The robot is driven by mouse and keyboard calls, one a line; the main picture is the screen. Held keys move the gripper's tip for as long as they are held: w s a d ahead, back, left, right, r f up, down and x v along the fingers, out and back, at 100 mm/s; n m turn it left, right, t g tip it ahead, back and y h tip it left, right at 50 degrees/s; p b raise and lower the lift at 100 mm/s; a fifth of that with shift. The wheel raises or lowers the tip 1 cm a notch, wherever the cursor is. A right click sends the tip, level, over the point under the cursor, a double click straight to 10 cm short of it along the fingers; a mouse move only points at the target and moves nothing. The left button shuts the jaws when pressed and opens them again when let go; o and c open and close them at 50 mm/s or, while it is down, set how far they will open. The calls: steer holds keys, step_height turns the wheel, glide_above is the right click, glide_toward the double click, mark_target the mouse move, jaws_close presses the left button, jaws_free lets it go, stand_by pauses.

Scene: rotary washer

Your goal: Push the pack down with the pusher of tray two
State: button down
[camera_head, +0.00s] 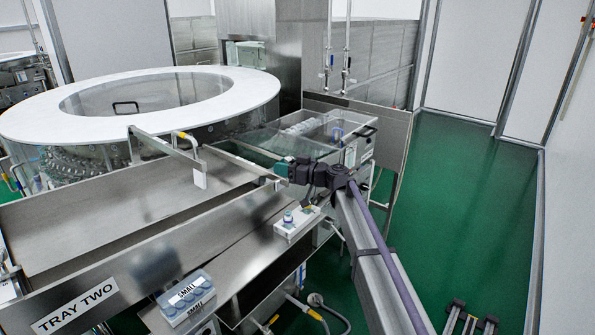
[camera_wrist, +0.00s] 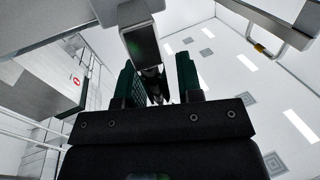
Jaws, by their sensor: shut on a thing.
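Tray two is a long steel channel with a "TRAY TWO" label (camera_head: 75,308) on its near side wall. Its pusher (camera_head: 240,162) is a thin metal bar that reaches across the channel to my gripper (camera_head: 282,170). My gripper's green fingers are closed on the bar's end. In the wrist view, a grey metal end (camera_wrist: 143,46) stands at the green fingers of my gripper (camera_wrist: 155,78). A pack marked "SMALL" with blue round tops (camera_head: 186,298) sits on the lower steel shelf at the front. I cannot see a pack inside the channel.
A white box with a bluish bottle (camera_head: 297,221) sits on the shelf below my gripper. A second bar (camera_head: 165,145) with a hanging white plate crosses behind. A large white ring (camera_head: 40,118) stands at the back left. Green floor (camera_head: 460,210) is open at the right.

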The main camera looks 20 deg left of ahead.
steer(key=shift+w+d, duration=0.1)
steer(key=shift+w, duration=0.25)
steer(key=c, duration=1.1)
jaws_free()
steer(key=shift+s, duration=0.1)
steer(key=shift+o, duration=0.2)
steer(key=d, duration=1)
steer(key=shift+s+d, duration=0.35)
